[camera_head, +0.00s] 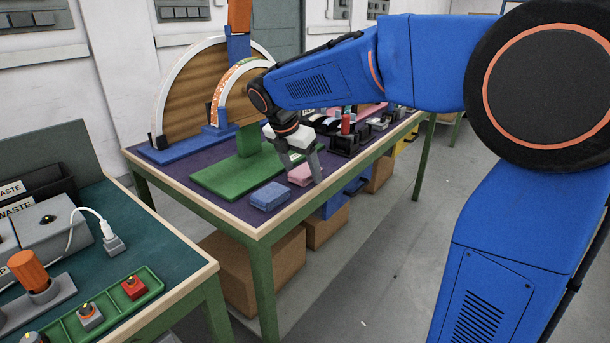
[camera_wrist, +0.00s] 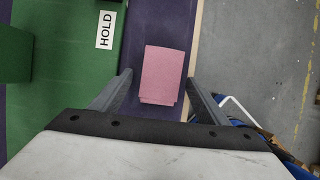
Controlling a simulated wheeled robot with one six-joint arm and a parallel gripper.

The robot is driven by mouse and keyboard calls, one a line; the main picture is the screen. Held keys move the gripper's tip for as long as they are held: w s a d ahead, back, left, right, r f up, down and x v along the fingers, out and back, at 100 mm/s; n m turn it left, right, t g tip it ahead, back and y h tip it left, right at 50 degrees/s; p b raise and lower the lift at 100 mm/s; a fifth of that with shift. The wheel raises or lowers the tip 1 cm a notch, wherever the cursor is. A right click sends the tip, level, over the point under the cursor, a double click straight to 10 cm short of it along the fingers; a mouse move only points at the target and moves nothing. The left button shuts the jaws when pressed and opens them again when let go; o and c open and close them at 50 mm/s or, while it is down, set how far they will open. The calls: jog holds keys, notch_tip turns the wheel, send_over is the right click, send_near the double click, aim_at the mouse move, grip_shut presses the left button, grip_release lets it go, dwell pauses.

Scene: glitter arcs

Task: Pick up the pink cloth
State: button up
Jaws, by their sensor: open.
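The pink cloth (camera_head: 301,174) lies folded on the purple-topped table, near its front edge. In the wrist view the pink cloth (camera_wrist: 164,73) is a flat rectangle just ahead of my gripper and roughly centred between the fingers. My gripper (camera_head: 299,162) points down over the cloth, with one finger seen beside it in the head view. In the wrist view my gripper (camera_wrist: 157,88) is open, with a finger on each side and nothing between them at their base. I cannot tell how high the fingertips are above the cloth.
A folded blue cloth (camera_head: 270,196) lies left of the pink one. A green base plate (camera_head: 222,181) with a "HOLD" label (camera_wrist: 106,30) sits beside it. Small black items (camera_head: 345,141) stand farther right. The table's wooden edge (camera_wrist: 195,40) is close to the cloth.

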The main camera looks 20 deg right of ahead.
aim_at(301, 172)
jog(key=c, duration=1.1)
jog(key=shift+r, duration=0.1)
notch_tip(301, 172, up, 10)
jog(key=shift+f, duration=0.1)
